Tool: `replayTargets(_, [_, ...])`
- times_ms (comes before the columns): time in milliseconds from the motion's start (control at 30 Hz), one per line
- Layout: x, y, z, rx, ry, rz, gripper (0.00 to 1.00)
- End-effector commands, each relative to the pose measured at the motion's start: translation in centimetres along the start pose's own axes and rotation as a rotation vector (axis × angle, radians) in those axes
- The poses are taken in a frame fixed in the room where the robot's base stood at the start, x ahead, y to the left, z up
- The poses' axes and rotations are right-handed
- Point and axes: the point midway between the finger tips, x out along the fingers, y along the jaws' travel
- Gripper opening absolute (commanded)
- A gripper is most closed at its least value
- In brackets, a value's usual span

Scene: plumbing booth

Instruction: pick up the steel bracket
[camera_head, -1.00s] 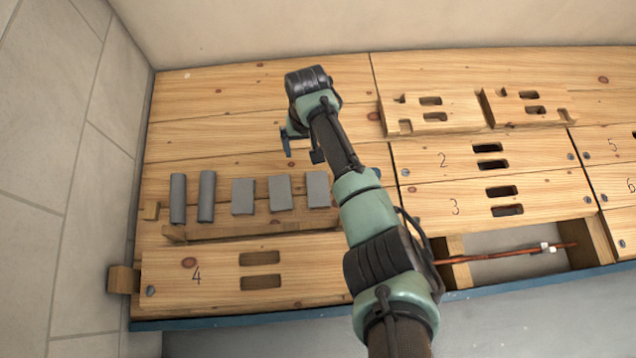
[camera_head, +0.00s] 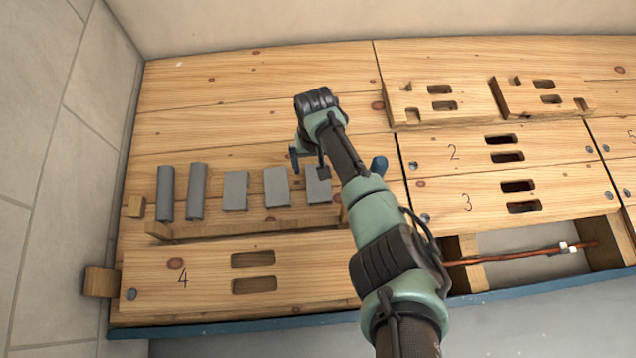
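Several grey pieces stand in a row on the left of the wooden bench. Two are upright rounded ones, a left one (camera_head: 165,193) and a right one (camera_head: 197,192). Three are flat and plate-like: a left plate (camera_head: 235,191), a middle plate (camera_head: 277,187) and a right plate (camera_head: 318,189). I cannot tell which of them is the steel bracket. My gripper (camera_head: 308,167) points down just above and behind the right plate. Its two fingers are apart with nothing visible between them. One finger overlaps the plate's top edge in the picture; contact cannot be told.
A low wooden ledge (camera_head: 250,227) runs in front of the grey pieces. A slotted panel marked 4 (camera_head: 205,268) lies before it. Two notched wooden blocks (camera_head: 425,112) (camera_head: 520,85) sit at the back right. A copper pipe (camera_head: 510,255) crosses an open recess at the front right.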

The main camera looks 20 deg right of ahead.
Motion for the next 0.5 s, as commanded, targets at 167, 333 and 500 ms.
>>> replayTargets(167, [2.7,0.2,0.1,0.001,0.000,0.001,1.00])
replayTargets(333, [3.2,0.2,0.1,0.001,0.001,0.001,1.00])
replayTargets(500, [3.1,0.2,0.1,0.001,0.001,0.000,1.00])
